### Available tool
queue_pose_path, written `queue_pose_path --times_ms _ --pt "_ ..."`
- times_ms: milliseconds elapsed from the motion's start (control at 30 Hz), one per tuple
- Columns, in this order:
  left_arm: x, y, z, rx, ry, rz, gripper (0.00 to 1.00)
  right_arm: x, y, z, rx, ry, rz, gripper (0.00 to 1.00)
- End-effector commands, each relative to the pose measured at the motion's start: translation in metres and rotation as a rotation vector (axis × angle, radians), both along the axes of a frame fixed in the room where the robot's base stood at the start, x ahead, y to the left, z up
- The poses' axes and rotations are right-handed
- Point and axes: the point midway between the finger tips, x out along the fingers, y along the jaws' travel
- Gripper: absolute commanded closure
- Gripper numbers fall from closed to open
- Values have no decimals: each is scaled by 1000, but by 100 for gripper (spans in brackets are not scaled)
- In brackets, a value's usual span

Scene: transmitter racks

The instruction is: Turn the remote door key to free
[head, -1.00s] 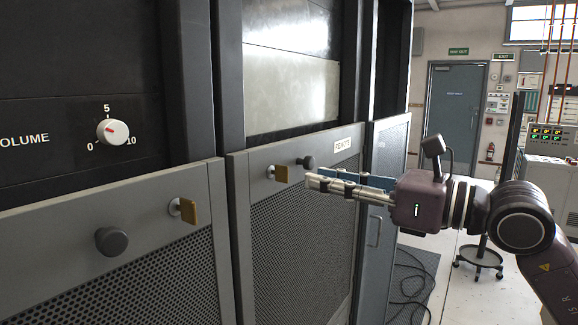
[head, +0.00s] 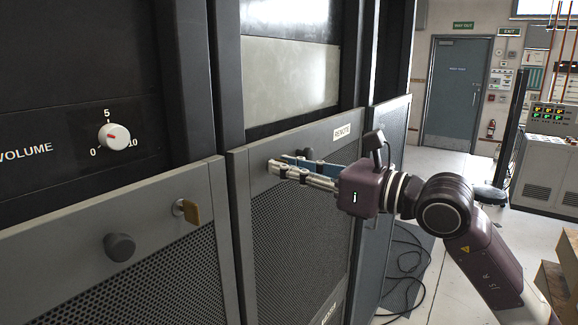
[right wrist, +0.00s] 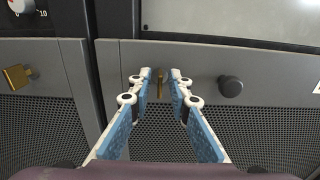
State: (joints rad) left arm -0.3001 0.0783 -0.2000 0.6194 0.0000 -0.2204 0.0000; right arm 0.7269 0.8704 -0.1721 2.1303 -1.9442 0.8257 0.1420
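The remote door (head: 300,225) is a grey panel with a perforated lower part and a label reading REMOTE (head: 342,132). Its brass key (right wrist: 160,84) shows edge-on and upright in the right wrist view, between the fingers of my right gripper (right wrist: 160,74). The fingers are open, with a gap on each side of the key. In the head view my right gripper (head: 277,166) is at the upper part of this door, and its fingers hide the key. My left gripper is in neither view.
A similar brass key (head: 190,211) and a dark round knob (head: 119,247) are on the neighbouring door to the left. Another dark knob (right wrist: 230,86) is right of the gripper. Above is the volume knob (head: 114,137). Cables (head: 405,265) lie on the floor.

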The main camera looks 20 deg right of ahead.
Motion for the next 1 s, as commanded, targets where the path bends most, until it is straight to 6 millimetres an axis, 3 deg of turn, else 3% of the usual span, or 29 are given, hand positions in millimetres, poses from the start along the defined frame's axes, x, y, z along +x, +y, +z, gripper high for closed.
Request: queue_pose_path --times_ms 133,567,1000 --pt "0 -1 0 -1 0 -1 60 0 0 0 0 0 0 100" --pt "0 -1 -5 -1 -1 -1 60 0 0 -2 -21 -16 0 100" --pt "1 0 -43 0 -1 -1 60 -1 1 -4 -251 -198 -2 100"
